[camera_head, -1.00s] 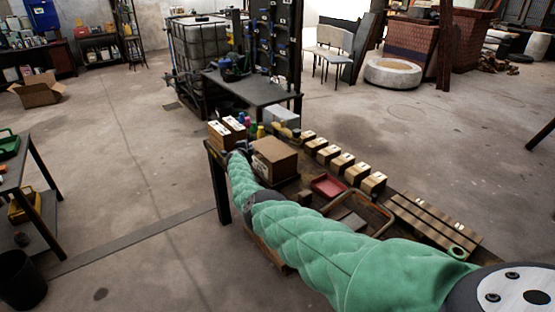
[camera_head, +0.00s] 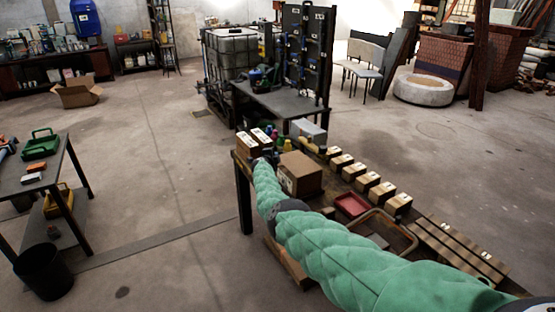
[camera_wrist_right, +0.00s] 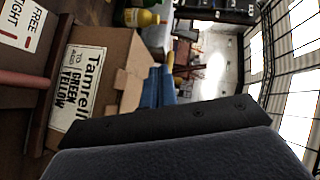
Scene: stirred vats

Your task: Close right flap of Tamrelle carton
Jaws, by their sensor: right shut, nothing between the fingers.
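The Tamrelle carton (camera_wrist_right: 85,85) fills the left middle of the right wrist view, turned sideways, with a white printed label. A brown cardboard flap (camera_wrist_right: 130,78) stands out from its upper edge. In the head view, the brown carton (camera_head: 301,173) on the long table seems to be this one, but its label is too small to read. My right gripper (camera_head: 258,163) is at the end of the green-sleeved arm, just left of that carton. It is shut and empty; whether it touches the flap cannot be told. My left gripper is not in view.
Two smaller cartons (camera_head: 254,141) stand behind the gripper. Bottles (camera_wrist_right: 140,17) show close by in the wrist view. A red tray (camera_head: 352,205), a brown tray (camera_head: 405,236) and a row of small boxes (camera_head: 368,183) lie to the right.

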